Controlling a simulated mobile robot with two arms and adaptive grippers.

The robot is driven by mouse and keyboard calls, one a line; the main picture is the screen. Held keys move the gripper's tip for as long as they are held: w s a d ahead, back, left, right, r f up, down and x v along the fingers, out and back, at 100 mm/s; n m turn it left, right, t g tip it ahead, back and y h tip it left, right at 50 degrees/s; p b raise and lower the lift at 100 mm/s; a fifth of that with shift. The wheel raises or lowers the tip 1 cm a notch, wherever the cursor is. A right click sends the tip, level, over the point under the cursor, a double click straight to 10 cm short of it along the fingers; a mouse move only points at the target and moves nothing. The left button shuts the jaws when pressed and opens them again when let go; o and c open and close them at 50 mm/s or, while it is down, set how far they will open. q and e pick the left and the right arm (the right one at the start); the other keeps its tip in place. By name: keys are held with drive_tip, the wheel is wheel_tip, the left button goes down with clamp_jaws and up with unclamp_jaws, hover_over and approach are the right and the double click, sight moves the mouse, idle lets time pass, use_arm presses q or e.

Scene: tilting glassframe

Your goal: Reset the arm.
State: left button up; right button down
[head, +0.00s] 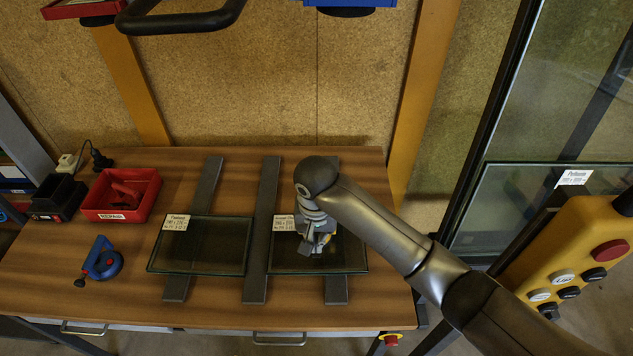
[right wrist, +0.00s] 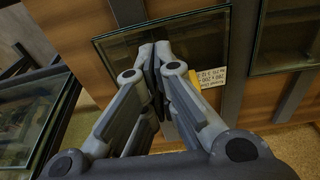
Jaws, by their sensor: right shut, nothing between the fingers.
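My right arm reaches in from the lower right of the head view. Its gripper (head: 316,243) is over the right-hand glass pane (head: 347,258) on the wooden table. In the right wrist view the gripper (right wrist: 155,52) has its fingers together, with nothing between them. The same pane (right wrist: 208,38) is behind the fingers there, with its white label (right wrist: 208,76) beside them. I cannot tell whether the fingertips touch the glass. My left gripper is not in view.
A second glass pane (head: 205,246) lies left on dark strips. A blue suction lifter (head: 101,262), a red bin (head: 121,193) and a black box (head: 58,197) stand at the table's left. A yellow control box (head: 570,250) and upright glass (head: 520,205) are at right.

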drive_tip(key=shift+s+f, duration=0.1)
drive_tip(key=s+d+f+n+y, duration=0.1)
drive_tip(key=s+f+y, duration=0.1)
drive_tip(key=s, duration=0.3)
drive_tip(key=s+d+f+n+y, duration=0.1)
drive_tip(key=s+d+f, duration=0.1)
drive_tip(key=s, duration=0.3)
drive_tip(key=s+d+t+h, duration=0.1)
drive_tip(key=s+d, duration=0.6)
drive_tip(key=d, duration=0.2)
drive_tip(key=s+d+t+h, duration=0.1)
drive_tip(key=s+d+h, duration=0.1)
drive_tip(key=s+d, duration=0.55)
wheel_tip(320, 180, down, 31)
drive_tip(key=d+g+b, duration=0.1)
drive_tip(key=b, duration=0.4)
drive_tip(key=s+d+f+g+b, duration=0.1)
drive_tip(key=s+d+f+b, duration=0.2)
drive_tip(key=s+f, duration=1.4)
wheel_tip(320, 180, down, 3)
drive_tip(key=shift+r+n+b, duration=0.15)
drive_tip(key=shift+n+b, duration=0.25)
drive_tip(key=shift+b, duration=0.25)
